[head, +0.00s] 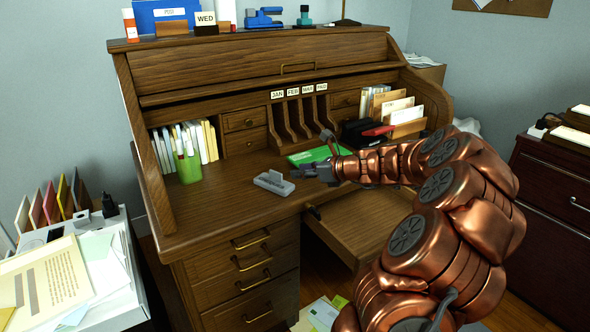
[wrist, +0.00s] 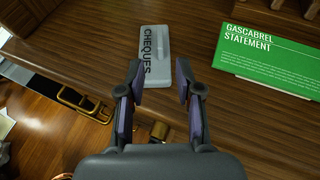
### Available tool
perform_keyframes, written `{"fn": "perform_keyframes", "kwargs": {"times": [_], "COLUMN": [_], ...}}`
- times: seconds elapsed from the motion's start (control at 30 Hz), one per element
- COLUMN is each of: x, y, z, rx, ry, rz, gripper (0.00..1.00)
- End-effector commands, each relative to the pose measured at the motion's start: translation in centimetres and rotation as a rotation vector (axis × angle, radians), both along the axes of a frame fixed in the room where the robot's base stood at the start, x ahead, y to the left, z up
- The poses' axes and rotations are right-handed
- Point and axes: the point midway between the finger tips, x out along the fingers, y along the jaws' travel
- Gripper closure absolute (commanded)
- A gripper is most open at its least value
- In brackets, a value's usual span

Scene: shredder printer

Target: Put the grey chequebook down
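The grey chequebook (head: 273,183) lies flat on the wooden desk top, left of my gripper (head: 318,171) in the head view. In the wrist view the chequebook (wrist: 155,48) shows the word CHEQUES and lies ahead of my gripper (wrist: 160,78). The two fingers are spread apart with nothing gripped between them. The left fingertip overlaps the near end of the chequebook in the picture; I cannot tell whether it touches.
A green Gascabrel statement (wrist: 268,58) lies right of the chequebook. A green pen cup (head: 189,168) stands at the desk's left. A black item with a red top (head: 377,130) sits further back.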

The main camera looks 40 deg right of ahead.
Motion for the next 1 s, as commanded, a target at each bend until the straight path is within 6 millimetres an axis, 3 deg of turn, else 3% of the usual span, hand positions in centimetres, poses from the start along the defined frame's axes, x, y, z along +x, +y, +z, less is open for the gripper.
{"fn": "perform_keyframes", "kwargs": {"times": [0.37,0.47,0.57,0.73,0.9,1.0], "x": [-1.0,-0.7,-0.5,-2.5,-8.2,-12.4], "y": [-0.2,1.6,6.4,19.1,29.3,33.3], "z": [0.4,0.6,1.0,1.1,-0.3,-1.4], "rx": [-0.002,-0.033,-0.121,-0.388,-0.654,-0.799], "ry": [0.000,0.002,0.003,-0.009,-0.045,-0.071], "rz": [0.004,0.052,0.185,0.580,0.999,1.237], "gripper": [0.65,0.65,0.65,0.65,0.65,0.65]}}
